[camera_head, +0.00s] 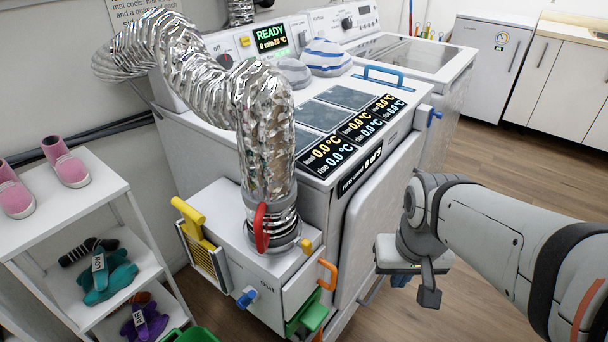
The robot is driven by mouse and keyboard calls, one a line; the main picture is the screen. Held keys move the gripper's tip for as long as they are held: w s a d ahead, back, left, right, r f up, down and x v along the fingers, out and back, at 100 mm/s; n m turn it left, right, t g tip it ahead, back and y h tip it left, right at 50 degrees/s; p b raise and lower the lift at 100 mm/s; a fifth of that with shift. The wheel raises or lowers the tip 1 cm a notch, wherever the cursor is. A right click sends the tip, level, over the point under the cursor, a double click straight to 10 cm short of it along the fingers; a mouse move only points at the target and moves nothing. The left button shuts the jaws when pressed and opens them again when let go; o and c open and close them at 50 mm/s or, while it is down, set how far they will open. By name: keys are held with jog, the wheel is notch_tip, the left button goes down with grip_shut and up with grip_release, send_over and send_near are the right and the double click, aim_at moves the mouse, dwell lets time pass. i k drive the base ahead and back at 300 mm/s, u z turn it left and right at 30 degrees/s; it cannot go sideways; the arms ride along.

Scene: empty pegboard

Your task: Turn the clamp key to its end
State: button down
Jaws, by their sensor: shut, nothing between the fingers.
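A red key-like handle (261,228) stands upright at the clamp band (284,240) around the lower end of the silver foil hose (265,130). I take it to be the clamp key. The hose end sits on a white box marked "out" (268,282). My gripper (428,296) is to the right of the box, in front of the dryer, well apart from the red handle. It is shut and empty, pointing down. Its fingers are partly hidden by its own body.
On the box are a yellow handle (188,214), a blue knob (246,297), an orange handle (328,274) and a green part (308,314). A white shelf (60,222) with shoes and gloves stands left. Wood floor (500,160) is clear at right.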

aim_at(305, 244)
jog(key=u, duration=0.1)
jog(key=k, duration=1.85)
jog(key=z, duration=0.45)
jog(key=i, duration=1)
jog(key=z, duration=0.05)
